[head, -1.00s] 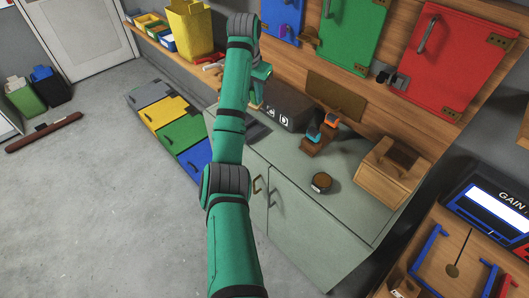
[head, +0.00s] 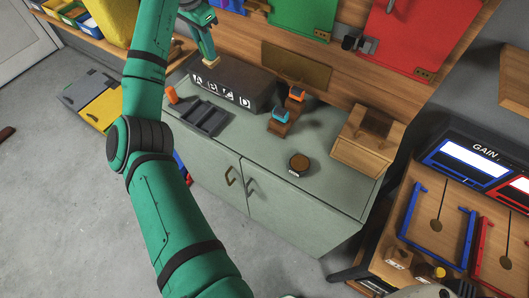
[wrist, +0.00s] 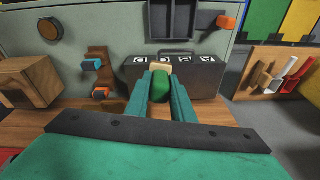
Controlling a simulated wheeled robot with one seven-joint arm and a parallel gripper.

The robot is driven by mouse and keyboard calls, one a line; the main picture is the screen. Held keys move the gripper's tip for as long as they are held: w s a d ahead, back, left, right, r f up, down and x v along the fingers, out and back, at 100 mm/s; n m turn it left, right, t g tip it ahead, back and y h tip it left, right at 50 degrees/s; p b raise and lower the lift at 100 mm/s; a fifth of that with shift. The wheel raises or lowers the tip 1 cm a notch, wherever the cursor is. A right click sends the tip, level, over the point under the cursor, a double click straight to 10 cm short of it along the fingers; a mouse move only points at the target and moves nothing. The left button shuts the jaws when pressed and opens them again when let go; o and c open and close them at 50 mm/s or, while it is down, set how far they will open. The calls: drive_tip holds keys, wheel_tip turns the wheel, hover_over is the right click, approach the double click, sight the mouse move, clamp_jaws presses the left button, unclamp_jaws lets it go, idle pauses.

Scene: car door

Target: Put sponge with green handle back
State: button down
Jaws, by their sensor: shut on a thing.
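My gripper (head: 208,52) is shut on the sponge with green handle and holds it above the dark case, near its back left end. In the wrist view, my gripper (wrist: 160,92) has its two teal fingers on either side of the green handle (wrist: 160,88). The tan sponge head (wrist: 160,68) points away from my gripper; it also shows in the head view (head: 213,63). A wooden stand (head: 279,127) to the right of the case carries an orange-handled (head: 296,92) and a blue-handled (head: 280,114) piece. The stand also shows in the wrist view (wrist: 100,77).
The dark case (head: 258,101) with white symbols lies along the back of the grey-green counter (head: 240,142). A dark tray (head: 205,116), a round tin (head: 299,163) and a wooden box (head: 366,142) are also there. The counter's front middle is clear.

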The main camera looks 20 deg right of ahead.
drive_tip(key=s+d+f+m+g, duration=0.15)
drive_tip(key=s+d+m, duration=0.25)
drive_tip(key=s, duration=0.4)
drive_tip(key=s+d+f+m, duration=0.2)
drive_tip(key=s+d+m, duration=0.3)
drive_tip(key=s, duration=0.3)
drive_tip(key=s+a+f+m+y, duration=0.1)
drive_tip(key=s+f+m, duration=0.3)
drive_tip(key=s, duration=0.5)
drive_tip(key=s+f+m, duration=0.3)
drive_tip(key=s+f, duration=0.1)
drive_tip(key=s, duration=0.6)
drive_tip(key=shift+w+d+f, duration=0.35)
drive_tip(key=shift+w+f, duration=1.4)
drive_tip(key=shift+w, duration=0.5)
drive_tip(key=shift+w+d+f, duration=0.3)
drive_tip(key=shift+w+f, duration=1.45)
drive_tip(key=shift+w, duration=0.55)
drive_tip(key=shift+w+d+f, duration=0.35)
drive_tip(key=shift+w+f, duration=1.4)
drive_tip(key=shift+w, duration=0.5)
drive_tip(key=shift+f, duration=1.3)
drive_tip(key=shift+f, duration=0.15)
drive_tip(key=c, duration=1.6)
unclamp_jaws()
drive_tip(key=shift+o, duration=0.3)
